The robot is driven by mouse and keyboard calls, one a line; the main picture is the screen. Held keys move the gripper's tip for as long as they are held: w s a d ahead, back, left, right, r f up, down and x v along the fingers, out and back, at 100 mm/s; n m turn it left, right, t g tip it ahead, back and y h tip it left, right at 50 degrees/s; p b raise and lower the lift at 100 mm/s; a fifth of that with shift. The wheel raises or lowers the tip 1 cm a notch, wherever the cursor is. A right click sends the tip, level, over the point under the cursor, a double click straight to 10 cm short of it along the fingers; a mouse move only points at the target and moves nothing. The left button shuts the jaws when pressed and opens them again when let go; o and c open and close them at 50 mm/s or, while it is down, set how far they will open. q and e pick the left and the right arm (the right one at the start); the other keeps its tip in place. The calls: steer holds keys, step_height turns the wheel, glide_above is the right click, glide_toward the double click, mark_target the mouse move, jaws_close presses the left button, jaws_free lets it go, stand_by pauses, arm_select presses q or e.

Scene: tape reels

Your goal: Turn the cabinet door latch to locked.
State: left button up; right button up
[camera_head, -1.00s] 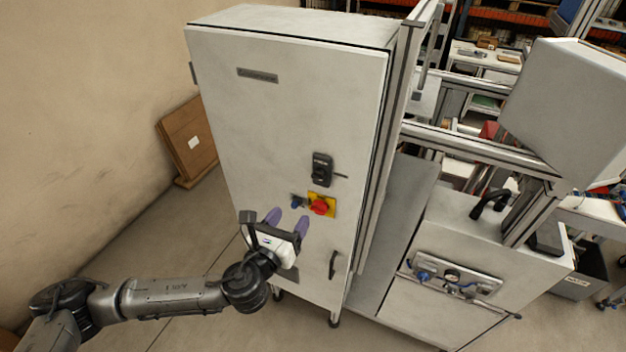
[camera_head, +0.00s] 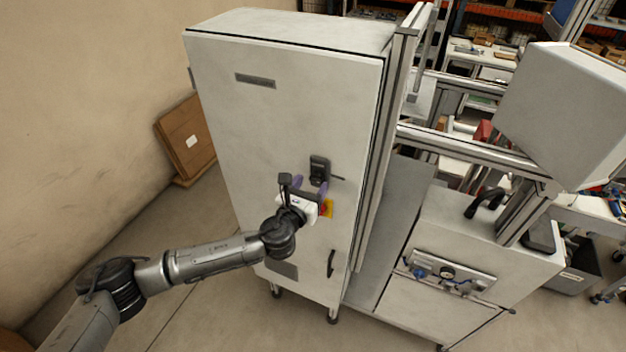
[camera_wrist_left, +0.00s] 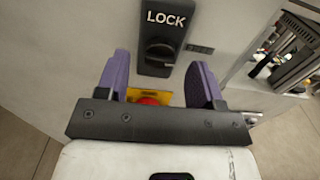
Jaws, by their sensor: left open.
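The black latch (camera_head: 319,168) is on the white cabinet door (camera_head: 285,110). In the left wrist view the latch plate (camera_wrist_left: 159,45) reads "LOCK" above a round knob with a dark bar across it. My left gripper (camera_head: 311,184) is just below the latch in the head view, its purple fingers pointing up at it. In the left wrist view the open fingers (camera_wrist_left: 158,82) stand on either side of the knob's lower area, with nothing between them. Contact with the knob cannot be told. My right gripper is not in view.
A red knob on a yellow plate (camera_head: 327,208) sits just below the latch, partly hidden by my gripper. A black door handle (camera_head: 331,263) is lower down. A machine with an aluminium frame (camera_head: 470,145) stands to the right.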

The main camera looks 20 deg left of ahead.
arm_select(q)
steer(key=shift+w, duration=0.85)
steer(key=c, duration=0.9)
